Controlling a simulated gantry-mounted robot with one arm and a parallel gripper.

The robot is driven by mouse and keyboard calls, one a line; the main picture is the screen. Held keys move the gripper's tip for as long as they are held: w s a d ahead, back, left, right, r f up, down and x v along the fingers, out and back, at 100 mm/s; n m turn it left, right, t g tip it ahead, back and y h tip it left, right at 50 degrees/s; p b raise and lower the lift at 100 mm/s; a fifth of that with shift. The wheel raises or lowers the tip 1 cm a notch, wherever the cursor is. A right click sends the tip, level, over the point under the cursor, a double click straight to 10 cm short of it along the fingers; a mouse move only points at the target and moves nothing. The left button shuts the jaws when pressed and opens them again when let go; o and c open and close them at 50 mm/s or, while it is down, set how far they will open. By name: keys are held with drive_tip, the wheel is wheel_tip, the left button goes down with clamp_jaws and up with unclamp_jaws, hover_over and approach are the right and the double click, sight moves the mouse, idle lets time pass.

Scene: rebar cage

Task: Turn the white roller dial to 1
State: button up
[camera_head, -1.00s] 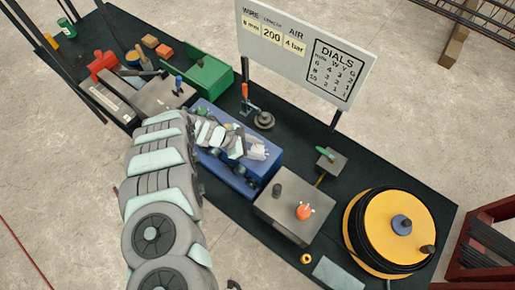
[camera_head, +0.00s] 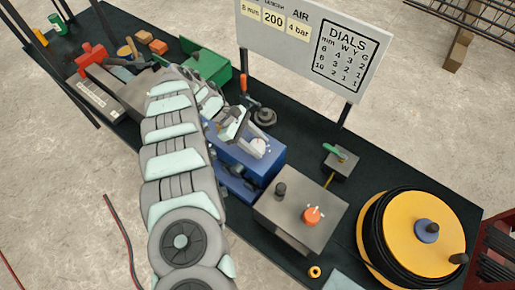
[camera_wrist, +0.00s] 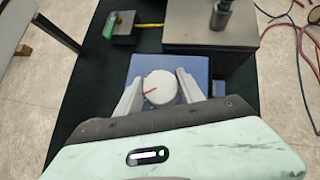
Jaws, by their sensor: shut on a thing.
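The white roller dial (camera_wrist: 160,87) is a round white knob with a red pointer line, on the blue machine (camera_wrist: 142,65). In the head view the dial (camera_head: 259,146) shows at the right end of the blue machine (camera_head: 265,168), partly hidden by my gripper (camera_head: 250,140). The sign board (camera_head: 310,40) carries a DIALS table with columns mm, W, Y, G.
A grey box (camera_head: 300,208) with an orange knob (camera_head: 312,215) stands to the right of the blue machine. A small box with a green lever (camera_head: 341,152) and a yellow reel (camera_head: 408,215) lie beyond. A green box (camera_head: 206,60) stands behind.

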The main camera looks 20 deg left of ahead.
drive_tip(key=shift+f+m+b, duration=0.1)
drive_tip(key=shift+m+b, duration=0.2)
drive_tip(key=shift+b, duration=0.05)
drive_tip(key=o, duration=1.3)
drive_tip(key=shift+o, duration=0.2)
